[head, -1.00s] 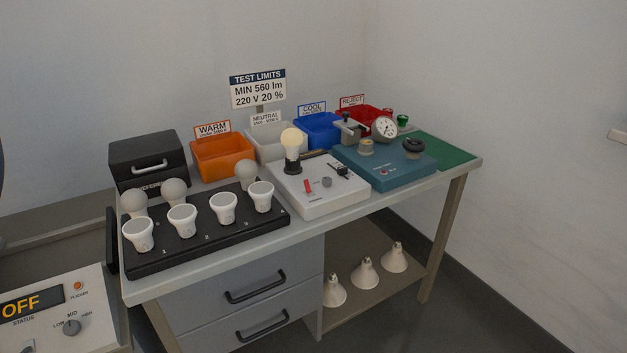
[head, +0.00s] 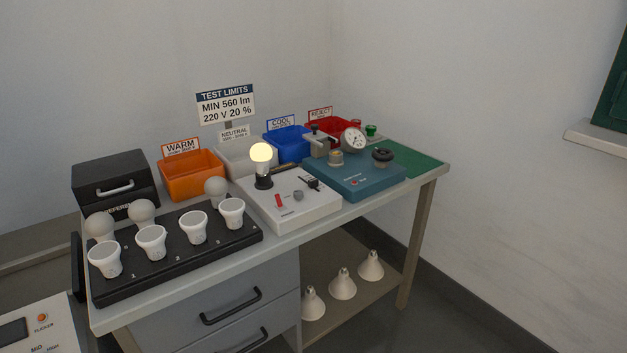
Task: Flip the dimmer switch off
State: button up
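A white dimmer box (head: 310,214) stands near the middle of the table. On its top are a red switch (head: 278,201), a grey round knob (head: 298,196) and a black slider (head: 312,183). A bulb (head: 261,153) glows warm yellow, upright in a black socket (head: 263,182) at the back left of the box. The red switch appears tilted, but its labels are too small to read. My gripper is not in view.
A black rack (head: 178,263) with several white reflector and globe bulbs stands left of the box. A teal tester (head: 352,187) with a gauge stands close on its right. Orange (head: 190,187), pale, blue and red bins stand behind. The floor right of the table (head: 455,290) is clear.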

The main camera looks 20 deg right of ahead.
aim_at(277, 196)
jog(key=i+l+u, duration=0.1)
jog(key=i+l, duration=0.35)
jog(key=l, duration=0.15)
jog(key=i+l, duration=0.45)
jog(key=l, duration=0.15)
jog(key=u, duration=0.05)
